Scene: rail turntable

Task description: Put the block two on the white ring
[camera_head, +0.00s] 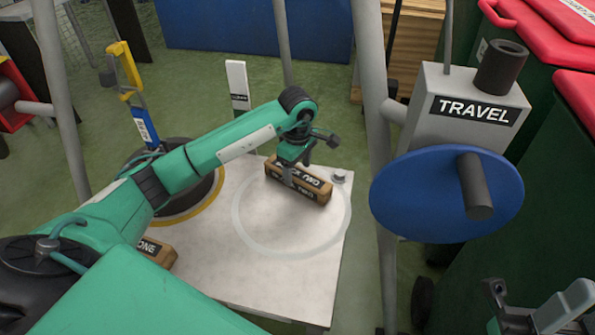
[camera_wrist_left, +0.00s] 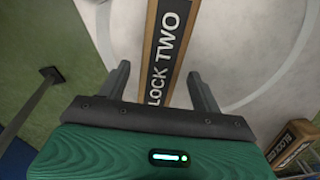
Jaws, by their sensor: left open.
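Block two (camera_head: 312,193), a brown block with black BLOCK TWO labels, lies on the white table over the far part of the white ring (camera_head: 240,233). The ring is a pale band painted on the table top. My left gripper (camera_head: 297,168) is right at block two, from above, and hides part of it. In the left wrist view, its open fingers (camera_wrist_left: 161,88) stand on either side of block two (camera_wrist_left: 176,12).
Block one (camera_head: 160,253) lies at the table's left, partly behind my left arm. A dark round turntable with a yellow rim (camera_head: 190,214) stands left. A small metal knob (camera_head: 339,176) is beside block two. A grey TRAVEL box (camera_head: 470,112) with a blue wheel (camera_head: 420,195) stands right.

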